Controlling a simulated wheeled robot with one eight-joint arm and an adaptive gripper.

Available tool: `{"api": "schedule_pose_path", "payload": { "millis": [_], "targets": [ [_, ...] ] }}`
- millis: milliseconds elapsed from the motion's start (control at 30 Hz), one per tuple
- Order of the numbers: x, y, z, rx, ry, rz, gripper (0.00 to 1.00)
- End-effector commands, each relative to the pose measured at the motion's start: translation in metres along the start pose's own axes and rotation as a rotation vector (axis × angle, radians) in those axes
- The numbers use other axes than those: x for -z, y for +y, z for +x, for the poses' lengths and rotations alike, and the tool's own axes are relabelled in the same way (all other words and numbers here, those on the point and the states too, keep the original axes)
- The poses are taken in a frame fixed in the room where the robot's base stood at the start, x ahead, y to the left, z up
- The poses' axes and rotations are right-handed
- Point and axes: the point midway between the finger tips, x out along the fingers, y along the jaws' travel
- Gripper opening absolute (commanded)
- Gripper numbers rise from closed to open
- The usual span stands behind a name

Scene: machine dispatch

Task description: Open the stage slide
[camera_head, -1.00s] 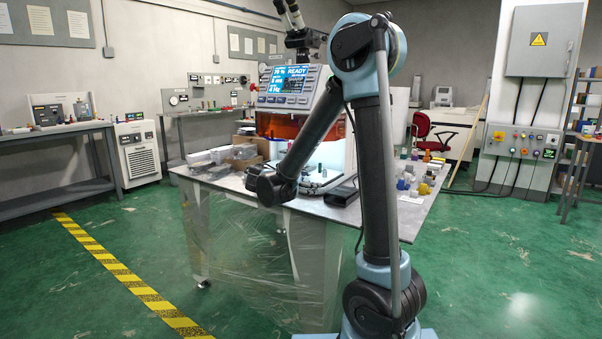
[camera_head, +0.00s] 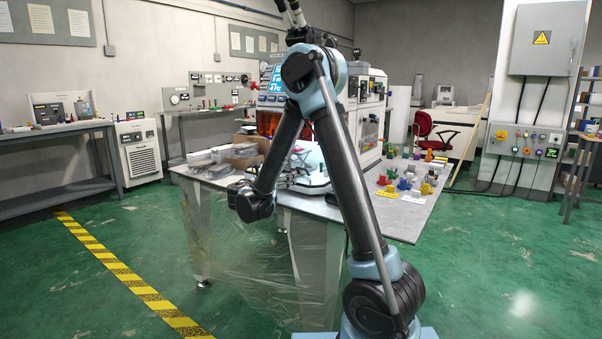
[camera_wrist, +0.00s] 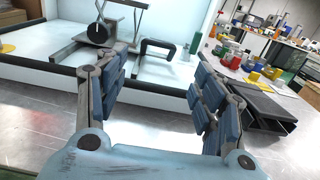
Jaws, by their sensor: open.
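The machine (camera_head: 375,93) stands on the table, partly hidden behind my arm in the head view. In the wrist view a white stage bed (camera_wrist: 150,78) with black bars along its edges lies in front of my gripper. A dark bracket-shaped handle (camera_wrist: 159,46) and a grey mount with a round black knob (camera_wrist: 99,33) sit on it. I cannot tell which part is the slide. My gripper (camera_wrist: 160,72) is open, its blue-padded fingers wide apart and nothing between them. The handle shows beyond the gap, apart from the fingers.
A dark flat tray (camera_wrist: 262,104) lies right of my right finger. Several small coloured parts (camera_head: 408,181) stand on the table's right side. Cardboard boxes (camera_head: 246,152) sit at the left. Bare metal tabletop (camera_wrist: 140,123) lies below the fingers.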

Motion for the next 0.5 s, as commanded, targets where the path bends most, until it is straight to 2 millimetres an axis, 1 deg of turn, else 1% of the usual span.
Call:
{"api": "schedule_pose_path", "payload": {
  "millis": [33,500],
  "targets": [
    [0.0,-0.001,0.01,0.004,0.0,0.0,0.62],
    [0.0,-0.001,0.091,0.003,0.0,0.001,0.62]
  ]
}}
